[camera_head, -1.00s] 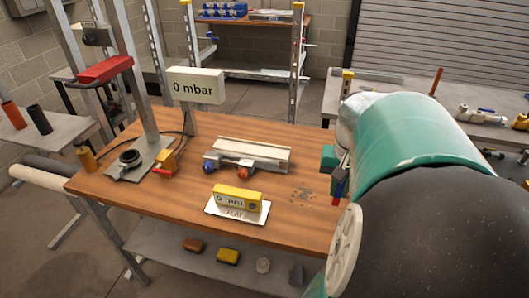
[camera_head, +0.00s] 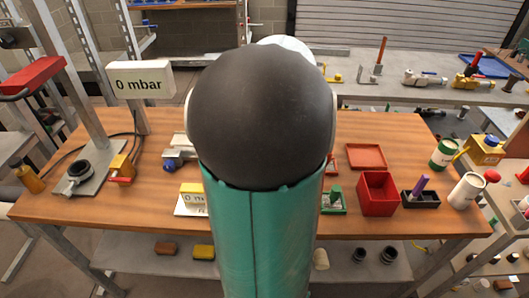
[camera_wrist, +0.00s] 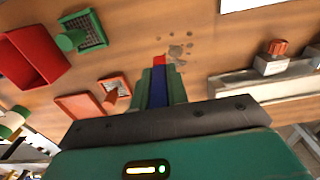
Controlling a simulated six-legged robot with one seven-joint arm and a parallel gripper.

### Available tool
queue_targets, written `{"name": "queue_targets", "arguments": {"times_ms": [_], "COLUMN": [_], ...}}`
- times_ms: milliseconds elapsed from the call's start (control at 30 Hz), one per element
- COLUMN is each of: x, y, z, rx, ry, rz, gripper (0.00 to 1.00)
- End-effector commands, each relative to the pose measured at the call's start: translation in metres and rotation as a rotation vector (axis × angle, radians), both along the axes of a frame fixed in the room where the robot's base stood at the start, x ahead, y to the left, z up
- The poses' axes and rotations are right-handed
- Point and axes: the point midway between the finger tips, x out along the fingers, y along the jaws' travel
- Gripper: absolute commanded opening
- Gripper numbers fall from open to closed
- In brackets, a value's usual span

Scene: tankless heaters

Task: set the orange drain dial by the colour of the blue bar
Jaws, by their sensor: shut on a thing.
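My gripper (camera_wrist: 159,82) is shut on a blue bar (camera_wrist: 159,78), which lies between its green fingers and has a red end (camera_wrist: 159,60) at the tip. The orange dial (camera_wrist: 277,47) sits on a grey block at the right of the wrist view, beside a long pale metal rail (camera_wrist: 265,87). The gripper is apart from the dial, to its left in that view. In the head view my arm hides the gripper and the orange dial; a blue knob (camera_head: 170,164) shows at the rail's left end.
A "0 mbar" sign (camera_head: 140,82) stands behind. Right of my arm are a red bin (camera_head: 378,193), an orange tray (camera_head: 366,156) and a black holder (camera_head: 420,199).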

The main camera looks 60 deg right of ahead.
Motion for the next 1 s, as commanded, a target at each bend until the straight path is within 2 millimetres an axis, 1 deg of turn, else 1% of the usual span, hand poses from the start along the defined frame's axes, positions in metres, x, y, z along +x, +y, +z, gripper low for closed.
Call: {"name": "queue_targets", "arguments": {"times_ms": [33, 100, 300, 400, 633, 800, 867, 1000], "x": [0.005, 0.013, 0.030, 0.037, 0.045, 0.044, 0.045, 0.045], "y": [-0.008, -0.016, -0.036, -0.044, -0.052, -0.051, -0.051, -0.051], "z": [-0.005, -0.012, -0.044, -0.055, -0.069, -0.094, -0.097, -0.097], "rx": [0.000, 0.000, 0.002, 0.000, 0.000, 0.001, 0.000, -0.001], "ry": [0.006, 0.006, 0.005, 0.002, 0.002, 0.000, 0.000, 0.000], "rz": [-0.001, -0.001, -0.001, -0.001, 0.000, -0.001, 0.000, 0.000], "gripper": [0.00, 0.00, 0.00, 0.00, 0.00, 0.00, 0.00, 0.00]}}
